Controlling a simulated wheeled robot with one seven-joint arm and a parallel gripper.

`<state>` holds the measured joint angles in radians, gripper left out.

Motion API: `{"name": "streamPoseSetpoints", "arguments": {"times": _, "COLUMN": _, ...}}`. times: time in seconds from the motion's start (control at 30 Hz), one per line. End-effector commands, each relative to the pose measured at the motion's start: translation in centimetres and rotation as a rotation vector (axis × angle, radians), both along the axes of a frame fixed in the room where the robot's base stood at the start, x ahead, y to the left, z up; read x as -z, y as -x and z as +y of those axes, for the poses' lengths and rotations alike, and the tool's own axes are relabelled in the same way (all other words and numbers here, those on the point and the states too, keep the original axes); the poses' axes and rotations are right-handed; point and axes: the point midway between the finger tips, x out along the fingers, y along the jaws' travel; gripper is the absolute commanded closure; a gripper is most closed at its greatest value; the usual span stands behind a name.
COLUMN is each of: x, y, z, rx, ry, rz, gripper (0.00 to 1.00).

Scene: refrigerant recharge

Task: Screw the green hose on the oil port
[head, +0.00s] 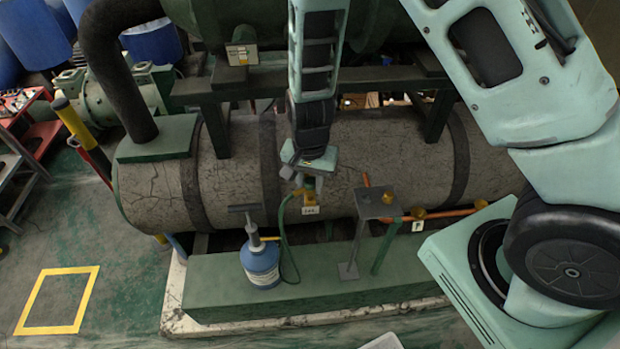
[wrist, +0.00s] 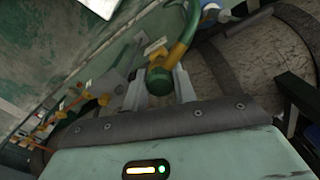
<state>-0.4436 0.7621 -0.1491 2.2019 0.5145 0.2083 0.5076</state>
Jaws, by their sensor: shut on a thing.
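My gripper (head: 308,178) is at the front of the large grey tank. In the wrist view its two fingers (wrist: 161,88) are shut on the end of the green hose (wrist: 160,78), a dark green round fitting with a yellow-brown collar. The green hose (head: 284,236) loops from my gripper down toward a blue oil bottle with a pump (head: 260,262), which stands on the green base. A brassy fitting sits at the gripper, above a small white label (head: 311,210) on the tank. The oil port itself is largely hidden, so I cannot tell whether the hose end is seated on it.
A small metal stand (head: 377,203) is right of my gripper. Orange pipe (head: 450,213) with yellow fittings runs along the tank (head: 155,190) further right. The dark green frame (head: 300,92) is above. Open floor with a yellow square (head: 57,300) lies left.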

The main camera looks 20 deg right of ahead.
Motion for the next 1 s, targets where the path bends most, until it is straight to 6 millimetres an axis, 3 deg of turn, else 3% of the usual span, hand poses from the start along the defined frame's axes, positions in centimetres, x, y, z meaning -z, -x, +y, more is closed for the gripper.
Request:
{"name": "streamPoseSetpoints", "arguments": {"times": 0.1, "x": 0.1, "y": 0.1, "z": 0.1, "rx": 0.071, "ry": 0.000, "rz": 0.004, "gripper": 0.95}}
{"name": "streamPoseSetpoints", "arguments": {"times": 0.13, "x": 0.2, "y": 0.1, "z": 0.1, "rx": 0.067, "ry": 0.000, "rz": 0.004, "gripper": 0.65}}
{"name": "streamPoseSetpoints", "arguments": {"times": 0.2, "x": 0.2, "y": 0.1, "z": 0.1, "rx": 0.065, "ry": 0.000, "rz": 0.003, "gripper": 0.48}}
{"name": "streamPoseSetpoints", "arguments": {"times": 0.63, "x": -0.9, "y": 0.0, "z": 0.1, "rx": 0.060, "ry": -0.001, "rz": -0.001, "gripper": 0.48}}
{"name": "streamPoseSetpoints", "arguments": {"times": 0.77, "x": -2.9, "y": 0.0, "z": 0.1, "rx": 0.062, "ry": -0.002, "rz": -0.004, "gripper": 0.48}}
{"name": "streamPoseSetpoints", "arguments": {"times": 1.0, "x": -8.4, "y": 0.0, "z": 0.2, "rx": 0.060, "ry": -0.004, "rz": -0.005, "gripper": 0.48}}
